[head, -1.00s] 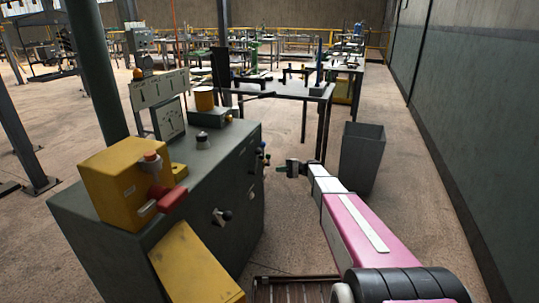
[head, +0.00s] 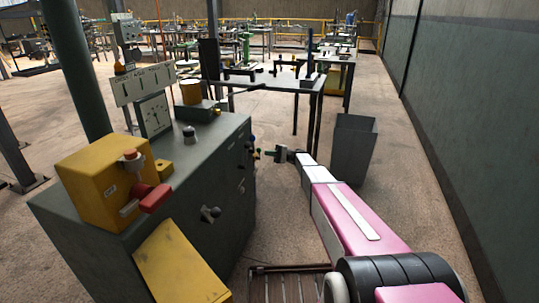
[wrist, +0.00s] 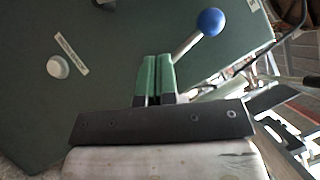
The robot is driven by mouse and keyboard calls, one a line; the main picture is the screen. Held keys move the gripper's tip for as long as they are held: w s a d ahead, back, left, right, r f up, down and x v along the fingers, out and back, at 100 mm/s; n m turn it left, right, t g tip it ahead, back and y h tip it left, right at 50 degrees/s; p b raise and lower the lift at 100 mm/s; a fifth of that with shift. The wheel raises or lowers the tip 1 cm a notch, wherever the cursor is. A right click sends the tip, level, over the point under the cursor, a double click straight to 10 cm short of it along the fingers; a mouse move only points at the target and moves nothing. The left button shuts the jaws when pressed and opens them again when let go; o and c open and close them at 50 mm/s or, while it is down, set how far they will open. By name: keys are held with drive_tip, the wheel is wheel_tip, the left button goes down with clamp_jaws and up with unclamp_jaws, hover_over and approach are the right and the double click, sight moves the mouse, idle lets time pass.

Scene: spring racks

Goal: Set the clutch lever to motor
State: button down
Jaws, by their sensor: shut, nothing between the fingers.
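A lever with a blue ball knob (wrist: 211,21) and a pale metal rod shows in the wrist view. Its rod slants down behind the right fingertip; I cannot tell whether they touch. In the head view, small coloured knobs (head: 252,139) stick out from the far right side of the dark green cabinet (head: 190,215). Which lever is the clutch cannot be read. My gripper (wrist: 157,62) has its green fingers together and empty, just left of the blue knob. In the head view my gripper (head: 268,153) is right beside the coloured knobs.
A white knob (wrist: 58,67) with a label strip sits on the cabinet face. A yellow box with a red handle (head: 154,198) stands on the cabinet. Open floor lies between.

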drive_tip(key=shift+s+a+r, duration=0.55)
drive_tip(key=shift+s+a, duration=0.2)
drive_tip(key=shift+a, duration=0.6)
drive_tip(key=shift+s+a+r, duration=0.55)
drive_tip(key=shift+s+a, duration=0.15)
drive_tip(key=shift+a, duration=0.7)
drive_tip(key=shift+s+a+r, duration=0.55)
drive_tip(key=shift+s+a, duration=0.2)
drive_tip(key=shift+a, duration=0.6)
